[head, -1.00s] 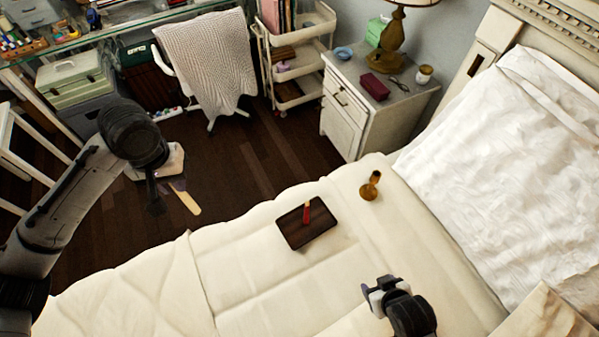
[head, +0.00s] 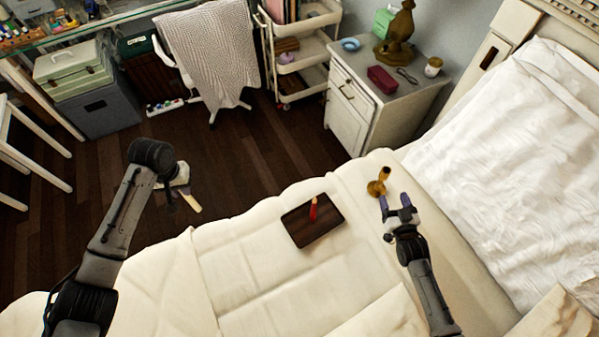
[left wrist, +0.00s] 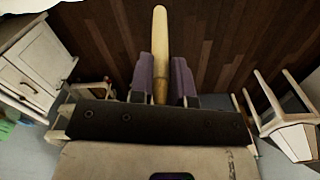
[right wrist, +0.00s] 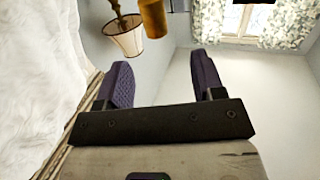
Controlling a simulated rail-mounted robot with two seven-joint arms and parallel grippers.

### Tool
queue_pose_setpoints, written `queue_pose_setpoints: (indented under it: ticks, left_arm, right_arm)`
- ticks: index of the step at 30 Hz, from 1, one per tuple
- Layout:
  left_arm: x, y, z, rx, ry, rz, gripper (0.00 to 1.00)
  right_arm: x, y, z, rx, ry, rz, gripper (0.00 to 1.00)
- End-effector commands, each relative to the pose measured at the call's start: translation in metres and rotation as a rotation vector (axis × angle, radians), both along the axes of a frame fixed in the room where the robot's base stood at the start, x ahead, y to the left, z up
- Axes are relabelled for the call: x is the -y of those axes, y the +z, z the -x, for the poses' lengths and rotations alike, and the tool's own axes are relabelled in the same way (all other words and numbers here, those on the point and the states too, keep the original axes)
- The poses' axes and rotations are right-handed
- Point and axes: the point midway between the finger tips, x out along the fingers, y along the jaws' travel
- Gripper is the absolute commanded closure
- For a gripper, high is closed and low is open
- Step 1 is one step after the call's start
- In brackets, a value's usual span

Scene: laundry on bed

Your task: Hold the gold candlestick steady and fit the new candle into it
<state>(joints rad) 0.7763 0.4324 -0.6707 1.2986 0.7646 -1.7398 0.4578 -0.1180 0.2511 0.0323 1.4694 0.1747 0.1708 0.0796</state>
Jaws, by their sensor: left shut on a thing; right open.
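The gold candlestick (head: 378,183) stands on the bed, close to the pillow side. My right gripper (head: 395,201) is open and empty just in front of it, fingers pointing toward it. The right wrist view shows a gold piece (right wrist: 153,18), which looks like the candlestick, beyond and between the open fingers. My left gripper (head: 181,192) is shut on a cream candle (head: 194,207), out over the floor beside the bed. The left wrist view shows the candle (left wrist: 160,45) between the fingers, sticking out past their tips.
A nightstand (head: 385,103) with a lamp (head: 398,35) stands behind. The white bedspread (head: 275,272) in front is clear.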

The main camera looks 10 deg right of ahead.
Motion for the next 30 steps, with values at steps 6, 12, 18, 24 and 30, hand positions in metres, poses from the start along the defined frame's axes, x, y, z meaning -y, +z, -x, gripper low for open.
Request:
queue_pose_setpoints:
  ticks: [6, 12, 18, 24, 30]
  left_arm:
    - [-0.002, -0.015, 0.000, 0.000, -0.002, 0.001, 1.00]
    - [-0.003, -0.034, 0.000, 0.001, -0.002, 0.000, 1.00]
    - [-0.003, -0.055, 0.000, 0.001, -0.002, 0.000, 1.00]
    - [-0.003, -0.072, 0.000, 0.001, -0.002, 0.000, 1.00]
    - [-0.003, -0.082, 0.000, 0.001, -0.002, 0.000, 1.00]
  right_arm:
    - [0.007, 0.000, -0.011, 0.039, -0.008, -0.001, 0.38]
    - [0.009, -0.003, -0.040, 0.043, -0.008, -0.001, 0.38]
    - [0.010, -0.004, -0.073, 0.041, -0.008, 0.000, 0.38]
    - [0.012, -0.002, -0.100, 0.041, -0.008, 0.000, 0.38]
    - [0.012, -0.001, -0.117, 0.039, -0.008, -0.001, 0.38]
